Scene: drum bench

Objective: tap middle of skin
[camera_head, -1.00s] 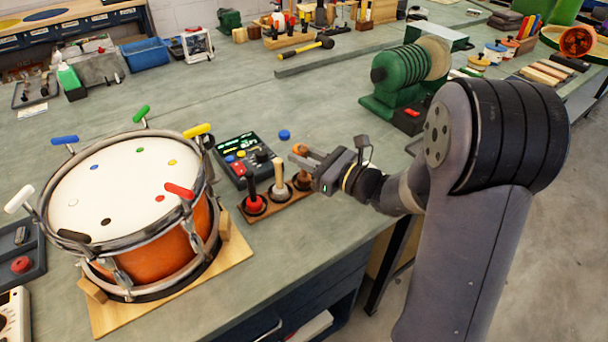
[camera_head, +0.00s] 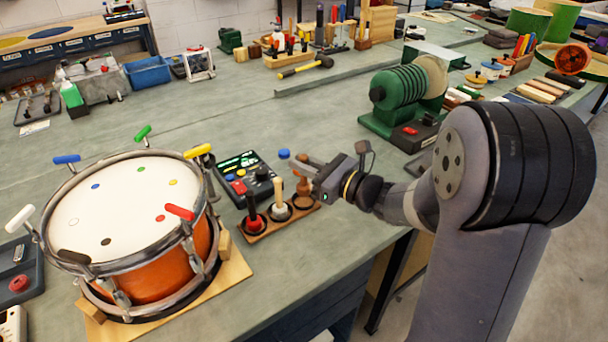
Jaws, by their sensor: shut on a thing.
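The drum (camera_head: 163,266) stands at the left on a wooden board, with an orange shell and a round white skin (camera_head: 125,205). Small coloured dots ring the skin, and coloured T-handles stand around its rim. My gripper (camera_head: 302,166) is to the right of the drum, shut on a brown wooden tool (camera_head: 303,188) at the right end of a small wooden rack (camera_head: 256,237). The tool is upright, over or in its socket; I cannot tell whether its lower end is clear. A red tool (camera_head: 252,212) and a pale-handled tool (camera_head: 279,199) stand in the rack.
A dark control box (camera_head: 245,175) with coloured buttons sits behind the rack, a blue cap (camera_head: 284,154) beside it. A green ribbed machine (camera_head: 402,95) stands behind my arm. A yellow-handled hammer (camera_head: 305,68) lies further back. The bench behind the drum is mostly clear.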

